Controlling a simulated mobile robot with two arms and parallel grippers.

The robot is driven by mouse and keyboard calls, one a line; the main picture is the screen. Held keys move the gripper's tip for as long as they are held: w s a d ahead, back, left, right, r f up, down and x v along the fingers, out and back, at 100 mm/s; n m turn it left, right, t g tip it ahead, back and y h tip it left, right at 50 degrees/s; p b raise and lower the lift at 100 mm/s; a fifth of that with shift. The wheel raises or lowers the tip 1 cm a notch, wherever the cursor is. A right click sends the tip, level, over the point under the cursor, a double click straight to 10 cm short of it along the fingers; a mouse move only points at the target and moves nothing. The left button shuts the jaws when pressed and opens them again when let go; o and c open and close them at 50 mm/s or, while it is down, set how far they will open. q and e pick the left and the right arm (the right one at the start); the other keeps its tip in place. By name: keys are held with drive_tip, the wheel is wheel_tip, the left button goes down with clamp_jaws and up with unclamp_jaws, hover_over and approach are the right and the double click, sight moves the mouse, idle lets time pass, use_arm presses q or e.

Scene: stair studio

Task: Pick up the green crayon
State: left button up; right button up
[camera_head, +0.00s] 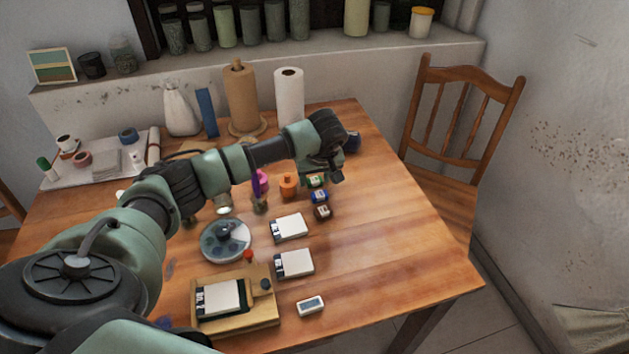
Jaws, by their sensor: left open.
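My left arm reaches in from the left across the table, and my left gripper (336,174) hangs over the table's right-hand part, pointing down. It is open, and I see nothing held in it. A small green item (316,181) lies just left of and below the gripper, next to a blue one (320,196) and a dark brown one (323,212). I cannot tell whether the green item is the crayon. No other thing is clearly a green crayon; my arm and gripper hide part of the table. My right gripper is not in view.
The wooden table (400,255) is clear at its right side. White card stacks (290,227), a round grey palette (212,251), a wooden tray (262,314) and an eraser-like block (311,305) lie nearer. Paper rolls (289,95) stand behind; a chair (440,190) is at right.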

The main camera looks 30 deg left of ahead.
sight(315, 181)
use_arm(q)
drive_tip(key=shift+f, duration=0.1)
drive_tip(key=c, duration=1.1)
wheel_tip(315, 181, up, 20)
drive_tip(key=b, duration=0.1)
drive_tip(key=o, duration=0.6)
drive_tip(key=c, duration=0.5)
